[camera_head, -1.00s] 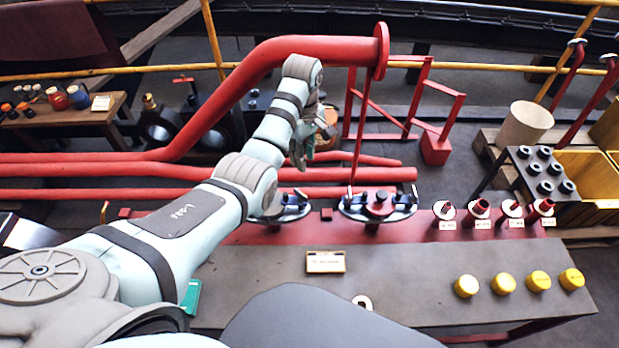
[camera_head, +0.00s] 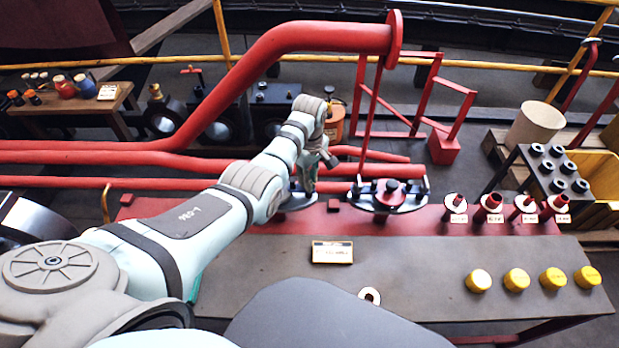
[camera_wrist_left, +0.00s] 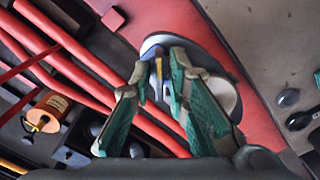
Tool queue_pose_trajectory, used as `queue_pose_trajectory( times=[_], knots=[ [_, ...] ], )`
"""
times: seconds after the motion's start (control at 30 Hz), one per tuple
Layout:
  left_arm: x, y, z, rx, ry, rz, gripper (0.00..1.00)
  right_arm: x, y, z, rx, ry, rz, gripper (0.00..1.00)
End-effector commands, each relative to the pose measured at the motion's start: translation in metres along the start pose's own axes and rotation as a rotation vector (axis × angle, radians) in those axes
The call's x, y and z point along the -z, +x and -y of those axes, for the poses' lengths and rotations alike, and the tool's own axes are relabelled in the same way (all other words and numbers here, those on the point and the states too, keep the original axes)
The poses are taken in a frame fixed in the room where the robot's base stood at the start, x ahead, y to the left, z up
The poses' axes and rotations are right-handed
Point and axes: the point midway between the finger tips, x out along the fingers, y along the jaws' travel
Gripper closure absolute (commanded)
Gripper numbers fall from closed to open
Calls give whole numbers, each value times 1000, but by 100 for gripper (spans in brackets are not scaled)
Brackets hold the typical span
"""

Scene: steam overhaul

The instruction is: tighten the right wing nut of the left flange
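The left flange (camera_head: 300,202) is a round grey plate on the red bench strip, mostly hidden by my left arm in the head view. It also shows in the left wrist view (camera_wrist_left: 224,95), partly behind the fingers. My left gripper (camera_head: 312,187) points down over its right side. In the wrist view the green fingers (camera_wrist_left: 160,62) are apart, with a gap between the tips. A small brass-coloured piece (camera_wrist_left: 157,68), seemingly the right wing nut or its stud, shows in that gap. Contact with it cannot be told. My right gripper is not in view.
The right flange (camera_head: 388,198) stands close by on the right, with upright studs. Red pipes (camera_head: 110,160) run behind the flanges. A label plate (camera_head: 332,252), a ring (camera_head: 370,296) and yellow caps (camera_head: 516,280) are on the bench. The bench front is mostly clear.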

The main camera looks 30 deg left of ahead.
Motion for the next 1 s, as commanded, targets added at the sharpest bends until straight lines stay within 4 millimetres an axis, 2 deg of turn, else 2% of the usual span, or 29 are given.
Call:
queue_pose_trajectory(
  times=[0.07, 0.57, 1.0],
  knots=[
    [0, 0, 0, 0, 0, 0, 100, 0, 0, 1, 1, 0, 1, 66],
    [0, -1, 1, 2, 57, 1, 100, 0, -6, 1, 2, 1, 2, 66],
    [0, -2, 1, 1, 377, 1, 100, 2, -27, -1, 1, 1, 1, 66]
  ],
)
